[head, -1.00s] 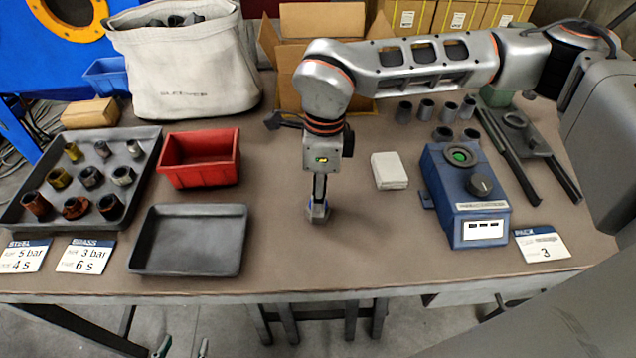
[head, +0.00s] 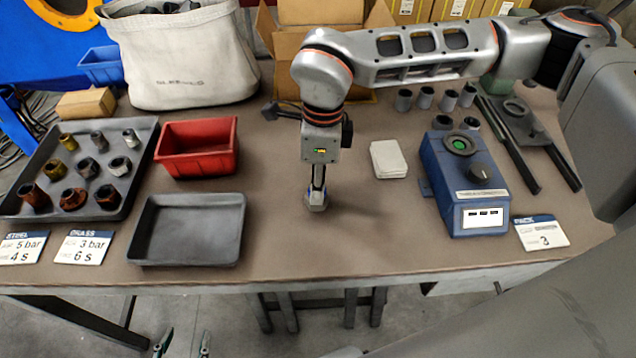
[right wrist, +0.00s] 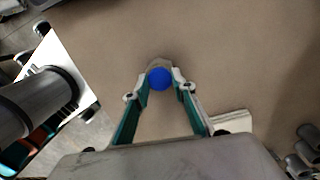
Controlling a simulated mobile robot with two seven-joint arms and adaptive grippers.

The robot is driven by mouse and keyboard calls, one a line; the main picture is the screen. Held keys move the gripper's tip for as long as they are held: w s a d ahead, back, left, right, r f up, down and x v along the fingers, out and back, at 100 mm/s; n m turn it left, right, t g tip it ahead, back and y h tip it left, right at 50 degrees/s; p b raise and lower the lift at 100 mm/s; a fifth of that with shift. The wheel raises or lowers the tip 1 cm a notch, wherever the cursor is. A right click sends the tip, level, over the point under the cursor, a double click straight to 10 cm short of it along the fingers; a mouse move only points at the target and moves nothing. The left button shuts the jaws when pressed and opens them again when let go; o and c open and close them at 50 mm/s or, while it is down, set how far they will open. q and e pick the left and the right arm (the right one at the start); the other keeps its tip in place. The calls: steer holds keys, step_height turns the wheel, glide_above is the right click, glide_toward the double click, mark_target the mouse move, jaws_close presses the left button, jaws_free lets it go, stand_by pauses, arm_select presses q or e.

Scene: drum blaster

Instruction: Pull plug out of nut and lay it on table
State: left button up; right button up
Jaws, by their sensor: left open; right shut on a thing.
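My right gripper (head: 317,190) points straight down at the middle of the table (head: 285,245). Its fingers are shut on a blue plug, whose round top (right wrist: 159,78) shows between the green fingers in the right wrist view. A grey nut (head: 316,207) is at the fingertips, at table level. It also shows just beyond the plug in the right wrist view (right wrist: 158,63). The plug appears to be in or directly over the nut; I cannot tell how deep. My left gripper (head: 183,344) is open and empty at the bottom edge, in front of the table.
A black empty tray (head: 187,230) and a red bin (head: 197,150) lie left of the nut. A tray of sleeves and nuts (head: 80,175) stands farther left. A pale block (head: 388,160) and a blue device (head: 468,185) are to the right. Bare table surrounds the nut.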

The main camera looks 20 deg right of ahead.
steer(key=shift+r+p, duration=0.75)
steer(key=shift+r, duration=0.7)
arm_select(q)
step_height(320, 180, up, 7)
steer(key=w+p, duration=0.2)
steer(key=shift+w+f+t, duration=0.15)
steer(key=shift+w+t, duration=0.15)
steer(key=shift+t, duration=0.1)
arm_select(e)
steer(key=shift+r, duration=1.9)
steer(key=shift+r, duration=0.15)
arm_select(q)
steer(key=shift+s+d+f+g+p, duration=0.15)
steer(key=shift+s+d+p, duration=0.25)
steer(key=shift+s+p, duration=0.55)
steer(key=shift+s+d+g+p, duration=0.3)
steer(key=shift+s+p, duration=0.3)
steer(key=shift+p, duration=0.65)
arm_select(e)
steer(key=w+a+r, duration=0.1)
steer(key=a+r, duration=0.4)
steer(key=r, duration=0.5)
steer(key=shift+w+a+r, duration=0.15)
steer(key=shift+w+r, duration=0.1)
steer(key=shift+w, duration=0.15)
